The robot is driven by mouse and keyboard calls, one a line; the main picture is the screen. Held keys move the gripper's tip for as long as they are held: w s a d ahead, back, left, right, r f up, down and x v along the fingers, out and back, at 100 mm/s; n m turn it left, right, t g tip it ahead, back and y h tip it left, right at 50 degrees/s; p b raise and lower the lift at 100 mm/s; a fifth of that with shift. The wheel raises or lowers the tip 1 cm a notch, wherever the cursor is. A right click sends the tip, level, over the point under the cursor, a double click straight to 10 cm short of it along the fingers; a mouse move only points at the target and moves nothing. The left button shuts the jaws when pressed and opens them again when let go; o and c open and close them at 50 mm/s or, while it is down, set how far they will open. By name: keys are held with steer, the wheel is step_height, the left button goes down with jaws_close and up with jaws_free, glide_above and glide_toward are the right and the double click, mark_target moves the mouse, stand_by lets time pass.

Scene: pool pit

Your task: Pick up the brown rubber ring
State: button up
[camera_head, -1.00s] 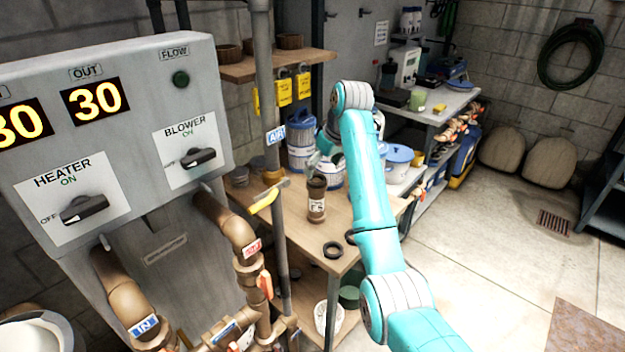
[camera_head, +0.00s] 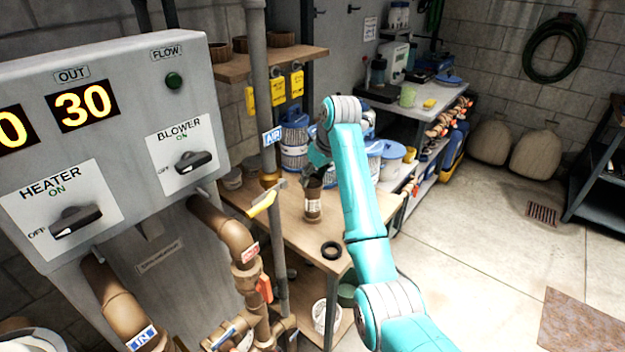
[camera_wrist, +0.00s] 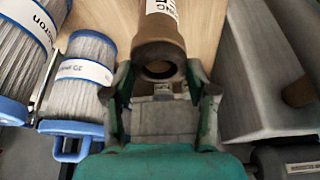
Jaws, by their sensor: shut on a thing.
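A brown cylinder with a white label (camera_head: 313,207) stands upright on the wooden bench, with a darker brown ring-like top. In the wrist view a brown ring-shaped rim (camera_wrist: 158,54) with a dark opening lies between my fingers, and a white label shows beyond it. I cannot tell whether the rim is a separate rubber ring or part of the cylinder. My gripper (camera_wrist: 161,82) is shut on this brown piece, one finger on each side. In the head view my gripper (camera_head: 314,172) is small and partly hidden at the cylinder's top. A black ring (camera_head: 331,251) lies apart near the bench's front edge.
Blue-and-white filter cartridges (camera_wrist: 85,75) stand close left of my gripper in the wrist view. Yellow tags (camera_head: 278,91) hang under a shelf with brown rings (camera_head: 288,42). Pipes and a valve (camera_head: 264,288) stand before the bench. Open floor (camera_head: 480,240) lies to the right.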

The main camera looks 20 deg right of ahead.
step_height(320, 180, up, 10)
stand_by(0.6)
